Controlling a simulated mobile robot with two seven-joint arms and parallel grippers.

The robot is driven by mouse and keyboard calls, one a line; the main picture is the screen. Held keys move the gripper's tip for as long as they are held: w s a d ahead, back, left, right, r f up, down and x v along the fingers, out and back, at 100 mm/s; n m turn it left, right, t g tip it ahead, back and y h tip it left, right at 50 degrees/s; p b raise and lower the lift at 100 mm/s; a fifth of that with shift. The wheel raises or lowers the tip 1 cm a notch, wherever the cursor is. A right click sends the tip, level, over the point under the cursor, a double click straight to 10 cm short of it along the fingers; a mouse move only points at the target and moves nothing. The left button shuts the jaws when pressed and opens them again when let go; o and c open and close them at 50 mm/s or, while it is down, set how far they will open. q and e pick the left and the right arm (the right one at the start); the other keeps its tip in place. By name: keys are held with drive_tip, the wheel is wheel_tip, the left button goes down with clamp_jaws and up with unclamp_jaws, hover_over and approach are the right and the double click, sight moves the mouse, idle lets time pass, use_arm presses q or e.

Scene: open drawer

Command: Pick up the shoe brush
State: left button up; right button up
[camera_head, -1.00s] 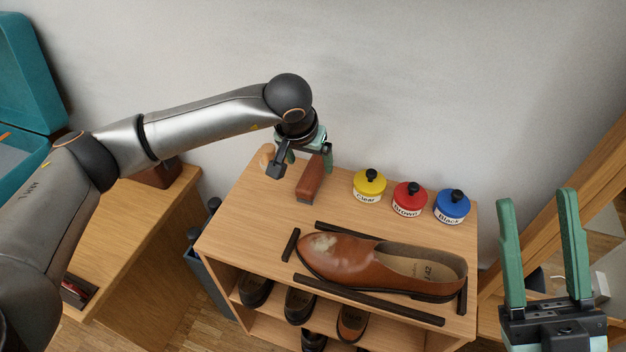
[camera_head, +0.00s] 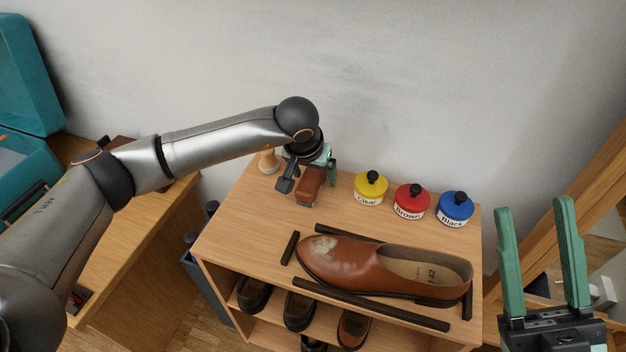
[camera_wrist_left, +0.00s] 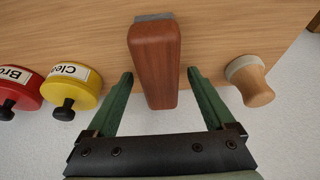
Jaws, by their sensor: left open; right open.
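The shoe brush is a reddish-brown wooden block (camera_head: 309,187) with a grey end, on the back left of the shelf top. In the left wrist view the brush (camera_wrist_left: 155,62) lies between the two green fingers, with a gap on each side. My left gripper (camera_wrist_left: 158,80) is open around the brush's near end and seems not to touch it. In the head view my left gripper (camera_head: 310,180) hangs over the brush and partly hides it. My right gripper (camera_head: 532,205) is open and empty at the lower right, away from the shelf.
A small wooden-handled applicator (camera_wrist_left: 250,80) stands beside the brush. Yellow (camera_head: 370,188), red (camera_head: 411,202) and blue (camera_head: 454,208) polish tins stand along the back. A brown shoe (camera_head: 385,268) lies between dark strips at the front. The wall is close behind.

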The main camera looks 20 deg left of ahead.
use_arm(q)
drive_tip(key=shift+f, duration=0.15)
drive_tip(key=shift+c, duration=0.3)
clamp_jaws()
idle(0.6)
